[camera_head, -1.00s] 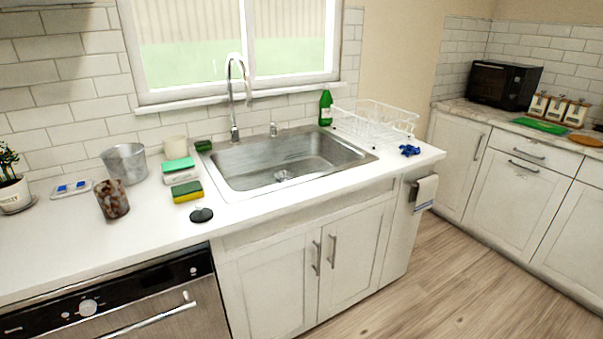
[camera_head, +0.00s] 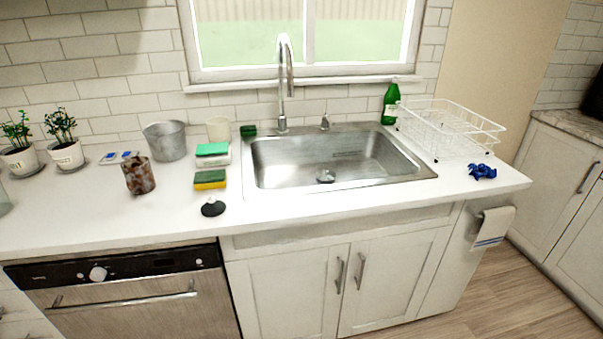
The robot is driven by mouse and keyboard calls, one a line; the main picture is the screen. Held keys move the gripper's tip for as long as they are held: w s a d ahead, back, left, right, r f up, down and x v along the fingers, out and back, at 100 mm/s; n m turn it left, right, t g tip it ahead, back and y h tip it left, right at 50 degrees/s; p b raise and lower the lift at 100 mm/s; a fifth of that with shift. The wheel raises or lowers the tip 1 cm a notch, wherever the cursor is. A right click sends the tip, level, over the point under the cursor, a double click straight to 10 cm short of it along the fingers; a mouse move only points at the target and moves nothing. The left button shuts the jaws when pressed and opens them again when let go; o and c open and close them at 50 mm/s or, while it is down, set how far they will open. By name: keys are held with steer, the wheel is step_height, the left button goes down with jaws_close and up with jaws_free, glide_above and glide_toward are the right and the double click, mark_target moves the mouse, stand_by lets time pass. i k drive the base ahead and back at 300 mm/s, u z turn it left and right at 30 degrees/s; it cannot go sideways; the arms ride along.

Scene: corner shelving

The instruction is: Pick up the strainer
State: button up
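A small dark round piece with a raised knob (camera_head: 213,208) lies on the white counter, left of the sink's front left corner. A round metal drain fitting (camera_head: 326,176) sits in the bottom of the steel sink (camera_head: 300,190). I cannot tell for sure which of these two is the strainer. Both are uncovered in view. My gripper is not in view.
Sponges (camera_head: 210,180), a brown mottled cup (camera_head: 139,176) and a metal bucket (camera_head: 166,141) stand left of the sink. A faucet (camera_head: 287,85) rises behind it. A white dish rack (camera_head: 450,128) and blue cloth (camera_head: 482,171) are at right. The counter's front left is clear.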

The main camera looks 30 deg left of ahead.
mark_target(325, 172)
steer(key=u, duration=0.5)
steer(key=i, duration=1)
steer(key=u, duration=0.75)
steer(key=k, duration=0.9)
steer(key=u, duration=0.2)
steer(key=i, duration=1.2)
